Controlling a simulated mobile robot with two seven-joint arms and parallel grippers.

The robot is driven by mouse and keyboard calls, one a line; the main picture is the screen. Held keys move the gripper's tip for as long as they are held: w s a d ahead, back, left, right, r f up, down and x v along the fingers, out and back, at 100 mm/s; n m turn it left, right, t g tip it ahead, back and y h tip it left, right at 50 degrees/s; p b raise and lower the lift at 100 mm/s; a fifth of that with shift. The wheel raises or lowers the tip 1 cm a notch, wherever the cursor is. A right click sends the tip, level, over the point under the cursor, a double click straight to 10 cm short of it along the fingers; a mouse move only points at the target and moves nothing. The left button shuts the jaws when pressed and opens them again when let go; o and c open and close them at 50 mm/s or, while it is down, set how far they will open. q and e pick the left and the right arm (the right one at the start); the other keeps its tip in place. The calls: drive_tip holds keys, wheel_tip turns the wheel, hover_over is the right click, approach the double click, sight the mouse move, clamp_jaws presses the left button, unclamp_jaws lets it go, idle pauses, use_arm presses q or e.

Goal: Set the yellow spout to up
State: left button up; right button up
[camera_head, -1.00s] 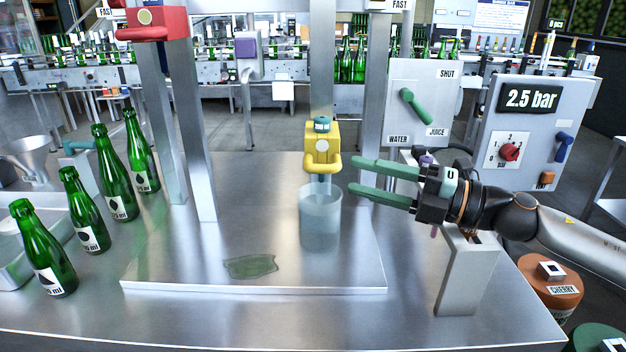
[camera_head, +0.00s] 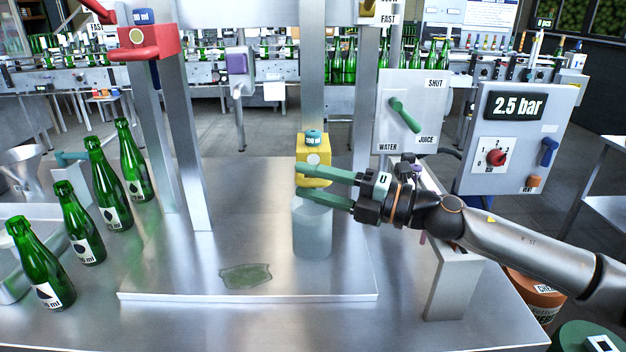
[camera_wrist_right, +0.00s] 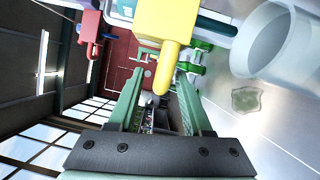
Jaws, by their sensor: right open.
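The yellow spout (camera_head: 314,147) is on the upright post above the work plate, with a blue-topped cap. In the head view its lower front is partly hidden by my right gripper (camera_head: 302,180). My right gripper is open, its green fingers reaching in from the right at the spout's lower front. In the right wrist view the spout's yellow body (camera_wrist_right: 168,20) is at the top and its rounded lever (camera_wrist_right: 165,72) points towards the space between the open fingertips (camera_wrist_right: 160,88). I cannot tell whether they touch. My left gripper is not in view.
A clear cup (camera_head: 312,236) stands under the spout. A red spout (camera_head: 148,45) is on the left post. Several green bottles (camera_head: 85,225) stand at left. A grey valve panel (camera_head: 410,110) and a pressure box (camera_head: 520,140) are at right. A green puddle-like patch (camera_head: 245,276) lies on the plate.

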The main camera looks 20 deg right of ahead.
clamp_jaws()
drive_tip(key=shift+r, duration=0.1)
idle(1.2)
